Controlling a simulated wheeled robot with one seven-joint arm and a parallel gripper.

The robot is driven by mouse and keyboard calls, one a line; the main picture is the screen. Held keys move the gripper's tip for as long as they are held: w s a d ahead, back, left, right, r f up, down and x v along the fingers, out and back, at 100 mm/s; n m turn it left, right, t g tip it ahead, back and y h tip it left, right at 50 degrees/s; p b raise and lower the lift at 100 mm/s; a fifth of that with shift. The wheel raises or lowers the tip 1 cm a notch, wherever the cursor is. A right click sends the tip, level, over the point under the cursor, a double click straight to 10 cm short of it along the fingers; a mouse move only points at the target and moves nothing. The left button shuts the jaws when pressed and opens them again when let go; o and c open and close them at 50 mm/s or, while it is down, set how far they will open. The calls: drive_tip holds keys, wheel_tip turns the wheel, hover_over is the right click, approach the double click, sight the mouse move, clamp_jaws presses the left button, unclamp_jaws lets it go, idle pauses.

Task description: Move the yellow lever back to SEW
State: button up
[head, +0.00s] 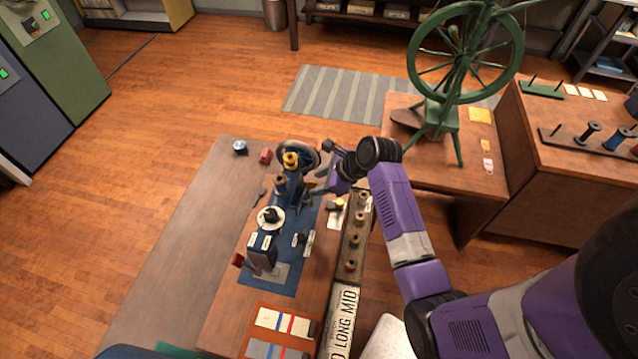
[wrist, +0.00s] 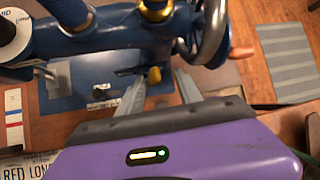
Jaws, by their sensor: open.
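The blue sewing machine (head: 282,232) stands on a wooden table; its arm and bed also show in the wrist view (wrist: 110,42). The yellow lever (wrist: 154,75) is a short, rounded knob low on the machine, near the handwheel (wrist: 214,32). My gripper (wrist: 160,80) is open, with one finger on each side of the lever in the picture. I cannot tell whether either finger touches it. In the head view my gripper (head: 316,191) is at the machine's right side, and the lever is hard to make out there. No SEW marking is readable.
A narrow rack (head: 353,240) with spools runs along the table's right side. A card with coloured stripes (head: 284,322) lies at the front. A green spinning wheel (head: 440,112) stands on another table behind. Left of the machine the tabletop is mostly clear.

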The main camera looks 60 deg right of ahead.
idle(0.5)
drive_tip(key=shift+s+a+r, duration=0.15)
drive_tip(key=shift+a, duration=0.2)
drive_tip(key=v, duration=0.8)
idle(0.7)
idle(0.8)
